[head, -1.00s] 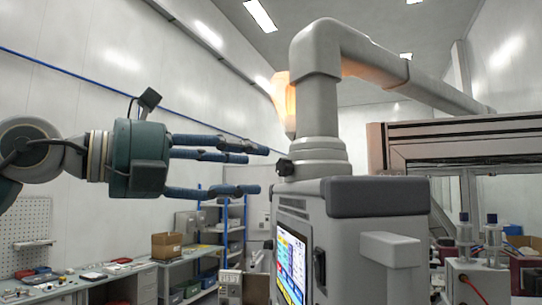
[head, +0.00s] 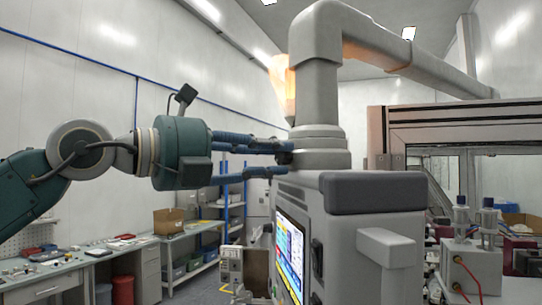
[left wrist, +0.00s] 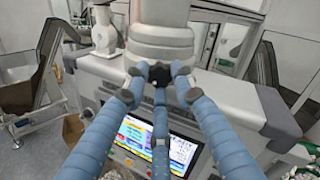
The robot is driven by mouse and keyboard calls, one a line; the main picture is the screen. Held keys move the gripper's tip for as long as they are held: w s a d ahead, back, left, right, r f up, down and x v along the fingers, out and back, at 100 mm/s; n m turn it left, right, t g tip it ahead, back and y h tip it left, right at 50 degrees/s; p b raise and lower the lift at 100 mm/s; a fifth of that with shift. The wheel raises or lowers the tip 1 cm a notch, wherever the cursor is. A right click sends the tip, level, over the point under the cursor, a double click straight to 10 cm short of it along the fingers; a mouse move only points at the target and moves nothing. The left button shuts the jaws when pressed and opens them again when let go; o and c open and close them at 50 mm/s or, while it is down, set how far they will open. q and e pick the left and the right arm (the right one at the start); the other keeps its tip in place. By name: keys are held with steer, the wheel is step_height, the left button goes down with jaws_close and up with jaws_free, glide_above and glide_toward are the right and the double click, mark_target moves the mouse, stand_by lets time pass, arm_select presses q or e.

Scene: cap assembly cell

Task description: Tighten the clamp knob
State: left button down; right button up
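The clamp knob (head: 286,158) is small and dark. It sits at the base of the grey pipe collar on top of the machine and is partly hidden by my fingers in the head view. In the left wrist view the knob (left wrist: 160,76) shows between the fingertips. My left gripper (head: 284,159) has come in from the left, its blue fingers level and bent inward around the knob. My right gripper is not in view.
The grey machine (head: 375,195) carries a lit touch screen (head: 290,255) below the knob. A thick grey pipe (head: 316,85) rises just right of the fingers. A workbench (head: 140,245) with a cardboard box (head: 168,221) stands behind at the left.

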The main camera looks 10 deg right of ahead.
arm_select(q)
steer(key=shift+f+m+b, duration=0.2)
steer(key=shift+m+b, duration=0.35)
steer(key=shift+m, duration=0.05)
steer(key=shift+m+b, duration=0.45)
steer(key=shift+m, duration=0.25)
steer(key=shift+m+b, duration=0.35)
steer(key=shift+m, duration=1.75)
